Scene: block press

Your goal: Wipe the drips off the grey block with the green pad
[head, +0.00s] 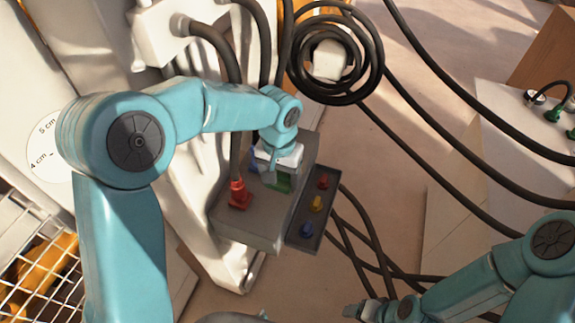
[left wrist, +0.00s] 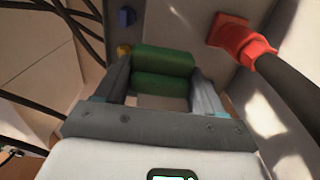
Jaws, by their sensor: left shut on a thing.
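The grey block (head: 248,228) stands near the middle of the head view; its grey face also shows in the left wrist view (left wrist: 183,22). My left gripper (head: 277,174) is over the block's right part, shut on the green pad (head: 285,183). In the left wrist view the pad (left wrist: 163,60) sits between the two fingers of my left gripper (left wrist: 165,85). I cannot tell whether the pad touches the block. I can make out no drips. My right gripper (head: 362,311) is low at the bottom, away from the block; its jaws are too small to read.
A red connector (head: 239,194) with a thick black hose (head: 233,130) stands on the block's left part. A dark strip (head: 301,238) with red, yellow and blue knobs adjoins its right side. A coiled black hose (head: 300,82) is behind. Cables cross the floor at right.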

